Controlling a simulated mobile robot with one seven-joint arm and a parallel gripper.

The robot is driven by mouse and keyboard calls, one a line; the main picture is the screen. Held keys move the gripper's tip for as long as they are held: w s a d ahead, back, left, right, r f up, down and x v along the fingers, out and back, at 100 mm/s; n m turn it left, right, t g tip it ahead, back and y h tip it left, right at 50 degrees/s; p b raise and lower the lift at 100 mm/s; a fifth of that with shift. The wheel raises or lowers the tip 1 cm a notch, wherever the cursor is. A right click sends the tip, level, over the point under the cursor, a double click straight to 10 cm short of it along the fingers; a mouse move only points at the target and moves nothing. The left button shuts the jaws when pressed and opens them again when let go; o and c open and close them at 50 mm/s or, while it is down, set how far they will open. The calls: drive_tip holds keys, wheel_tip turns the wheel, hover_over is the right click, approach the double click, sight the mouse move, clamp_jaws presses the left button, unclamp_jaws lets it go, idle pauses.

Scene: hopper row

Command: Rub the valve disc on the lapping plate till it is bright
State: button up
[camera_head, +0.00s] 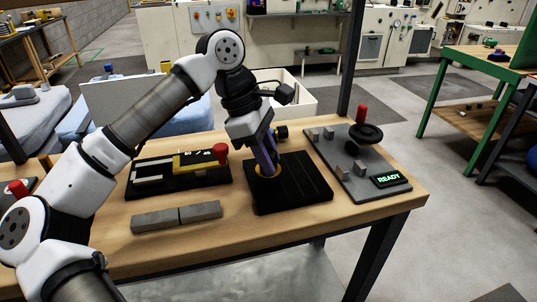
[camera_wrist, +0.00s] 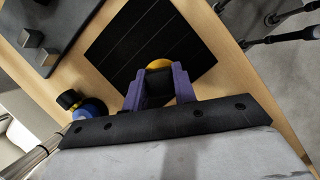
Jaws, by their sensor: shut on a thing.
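The black lapping plate (camera_head: 305,186) lies flat on the wooden bench, with thin lines across its top. It also shows in the wrist view (camera_wrist: 125,48). The valve disc (camera_head: 260,174) is a round gold-yellow piece at the plate's left rear part. Its far edge shows in the wrist view (camera_wrist: 159,64). My gripper (camera_head: 266,164), with purple fingers, points down and is shut on the disc's upper part. The disc appears to rest on the plate, but its underside is hidden, so I cannot tell how bright that face is.
A grey fixture board (camera_head: 346,170) with blocks, a black handwheel (camera_head: 366,134) and a lit READY display (camera_head: 390,180) stands right. A grey bar (camera_head: 158,219) lies in front. A blue-and-black object (camera_wrist: 88,108) sits near my gripper.

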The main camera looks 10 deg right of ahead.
drive_tip(key=shift+f, duration=0.1)
drive_tip(key=shift+f+b, duration=0.6)
drive_tip(key=shift+f, duration=0.05)
drive_tip(key=shift+r, duration=0.1)
drive_tip(key=d, duration=0.6)
drive_tip(key=shift+w+r+p, duration=0.1)
drive_tip(key=shift+p, duration=0.3)
drive_tip(key=shift+d, duration=0.65)
drive_tip(key=shift+a, duration=0.1)
drive_tip(key=shift+a+b, duration=0.4)
drive_tip(key=shift+a, duration=3.15)
